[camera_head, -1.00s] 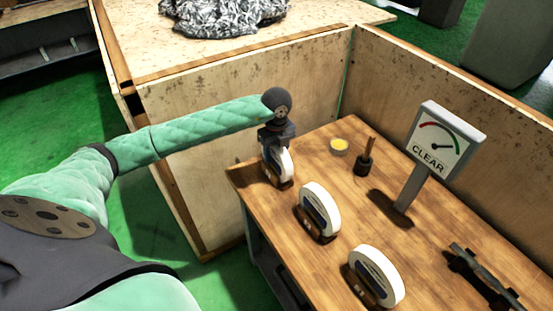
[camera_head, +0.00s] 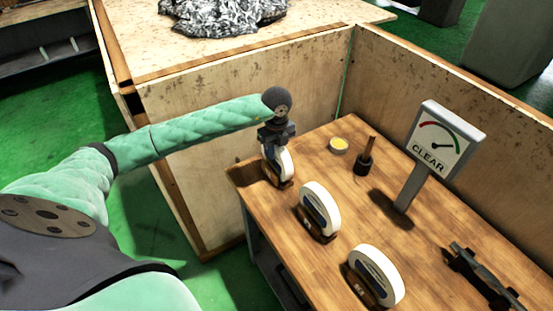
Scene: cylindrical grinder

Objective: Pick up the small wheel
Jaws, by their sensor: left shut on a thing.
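Several white wheels stand upright in brown holders in a row along the table's left side. The farthest one, which looks the smallest, is the small wheel (camera_head: 285,164). My left gripper (camera_head: 277,143) points down over it from above and is shut on its top. The gripper hides the wheel's upper part. The wheel is at or very close to its holder (camera_head: 284,184); I cannot tell whether it is lifted clear. The middle wheel (camera_head: 321,208) and the nearest wheel (camera_head: 378,275) stand in their own holders. My right gripper is not in view.
Wooden panels (camera_head: 240,125) close off the back.

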